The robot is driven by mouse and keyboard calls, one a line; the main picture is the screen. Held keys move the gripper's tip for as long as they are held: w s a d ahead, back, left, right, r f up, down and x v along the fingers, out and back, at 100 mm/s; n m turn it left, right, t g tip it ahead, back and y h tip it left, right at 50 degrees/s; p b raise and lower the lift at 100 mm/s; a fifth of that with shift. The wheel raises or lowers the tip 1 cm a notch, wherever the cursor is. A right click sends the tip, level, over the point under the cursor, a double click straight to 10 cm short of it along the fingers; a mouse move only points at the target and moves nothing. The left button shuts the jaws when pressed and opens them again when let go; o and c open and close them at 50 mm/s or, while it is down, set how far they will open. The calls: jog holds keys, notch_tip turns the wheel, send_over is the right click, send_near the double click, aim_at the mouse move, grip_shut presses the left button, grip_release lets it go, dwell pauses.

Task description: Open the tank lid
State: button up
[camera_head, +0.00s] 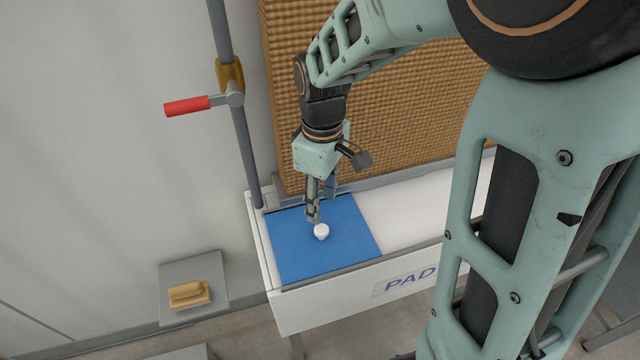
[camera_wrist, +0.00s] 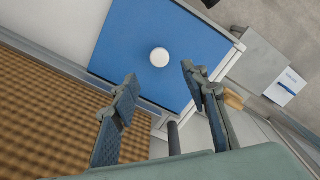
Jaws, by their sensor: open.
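The tank lid (camera_head: 296,252) is a flat blue panel on the left end of a long white tank (camera_head: 300,312), and it lies closed. A small white round knob (camera_head: 321,232) stands on the lid. The lid (camera_wrist: 205,50) and the knob (camera_wrist: 159,57) also show in the wrist view. My gripper (camera_head: 314,217) is just above the lid, close behind the knob in the head view. In the wrist view my gripper (camera_wrist: 158,82) has its two fingers wide apart, with the knob beyond the gap between the tips. Nothing is between the fingers.
A brown ribbed pad (camera_head: 400,110) rises behind the tank. A grey pipe (camera_head: 245,150) with a red-handled valve (camera_head: 187,106) stands at the tank's left corner. A grey plate with a tan block (camera_head: 190,293) is left of the tank.

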aim_at(322, 229)
notch_tip(322, 229, down, 9)
jog(key=shift+r+b, duration=0.1)
jog(key=shift+b, duration=0.45)
grip_shut()
